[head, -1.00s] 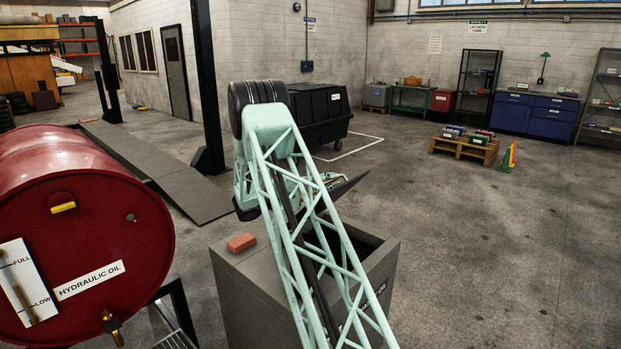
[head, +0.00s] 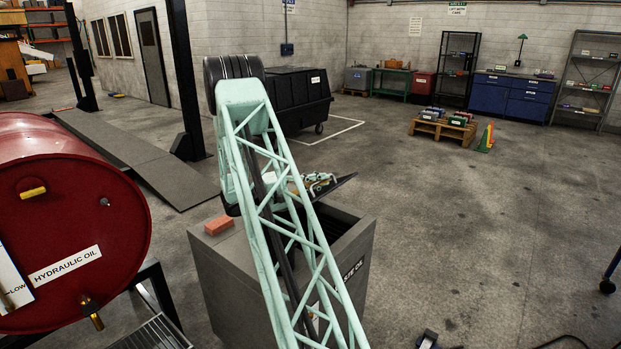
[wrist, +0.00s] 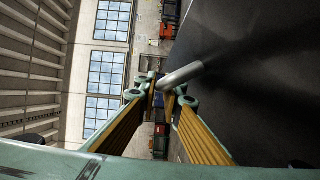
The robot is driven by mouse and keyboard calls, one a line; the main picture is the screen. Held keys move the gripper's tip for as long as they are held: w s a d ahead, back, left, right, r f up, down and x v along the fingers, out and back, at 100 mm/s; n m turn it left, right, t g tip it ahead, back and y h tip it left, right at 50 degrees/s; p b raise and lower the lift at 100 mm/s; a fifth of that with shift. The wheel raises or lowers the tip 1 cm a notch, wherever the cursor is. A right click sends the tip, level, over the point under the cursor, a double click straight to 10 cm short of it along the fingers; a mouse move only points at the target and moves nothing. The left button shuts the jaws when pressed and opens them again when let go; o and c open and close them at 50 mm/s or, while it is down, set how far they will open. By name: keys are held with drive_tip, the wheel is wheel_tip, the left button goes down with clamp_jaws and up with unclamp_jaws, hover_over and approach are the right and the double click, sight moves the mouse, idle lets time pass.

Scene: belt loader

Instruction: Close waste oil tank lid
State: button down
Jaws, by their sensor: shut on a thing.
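The waste oil tank (head: 240,283) is a grey box below my arm, with a label partly hidden by my arm links. Its dark top opening shows at the right. The lid (head: 336,188) is a dark plate, raised and tilted above the opening; my arm hides part of it. My gripper (head: 316,184) is at the lid. In the wrist view, my gripper (wrist: 166,90) is shut on a grey bar-like handle (wrist: 184,75), which reaches to the dark lid face (wrist: 265,95) filling the right side.
An orange-red brick (head: 218,225) lies on the tank's top at the left. A black wheeled bin (head: 298,98) is behind. The floor to the right is mostly clear, with a pallet (head: 443,129) farther back.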

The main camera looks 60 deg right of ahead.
drive_tip(key=shift+f, duration=0.15)
drive_tip(key=c, duration=3.1)
unclamp_jaws()
drive_tip(key=shift+o, duration=0.2)
drive_tip(key=shift+a, duration=0.15)
drive_tip(key=shift+v, duration=5.85)
